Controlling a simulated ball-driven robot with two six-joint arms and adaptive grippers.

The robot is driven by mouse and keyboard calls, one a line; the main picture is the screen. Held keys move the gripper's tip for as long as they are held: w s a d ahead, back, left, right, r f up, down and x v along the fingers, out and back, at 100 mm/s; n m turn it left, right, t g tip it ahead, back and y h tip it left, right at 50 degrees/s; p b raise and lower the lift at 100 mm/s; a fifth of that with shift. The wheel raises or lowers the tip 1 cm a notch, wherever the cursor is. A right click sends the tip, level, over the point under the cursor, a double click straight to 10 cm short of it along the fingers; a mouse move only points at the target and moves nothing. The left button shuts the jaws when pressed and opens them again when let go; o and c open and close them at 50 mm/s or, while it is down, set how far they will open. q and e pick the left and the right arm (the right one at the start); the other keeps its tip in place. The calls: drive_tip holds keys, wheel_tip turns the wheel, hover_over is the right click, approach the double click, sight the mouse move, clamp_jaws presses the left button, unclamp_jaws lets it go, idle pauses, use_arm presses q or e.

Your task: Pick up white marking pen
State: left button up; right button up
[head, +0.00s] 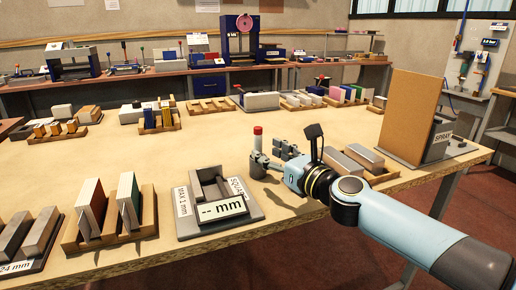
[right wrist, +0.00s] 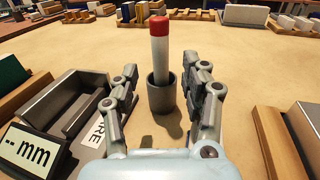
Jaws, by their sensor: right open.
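A white marking pen with a red cap (head: 257,141) stands upright in a small grey cup (head: 257,165) on the table. In the right wrist view the pen (right wrist: 161,68) rises from the cup (right wrist: 160,94), leaning slightly. My right gripper (head: 275,155) is low over the table, next to the cup on its right side in the head view. In the right wrist view my right gripper (right wrist: 163,88) is open, with one finger on each side of the pen and cup and gaps on both sides. My left gripper does not show.
A grey gauge tray (head: 243,217) with a "-- mm" sign lies close to the left. Grey blocks (head: 350,160) lie right of my gripper, and a tall brown board (head: 408,115) stands behind. Wooden block racks (head: 110,222) fill the front left. The table behind the cup is mostly clear.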

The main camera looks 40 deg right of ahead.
sight(261, 148)
drive_tip(key=w, duration=0.5)
drive_tip(key=shift+f, duration=0.15)
clamp_jaws()
idle(0.5)
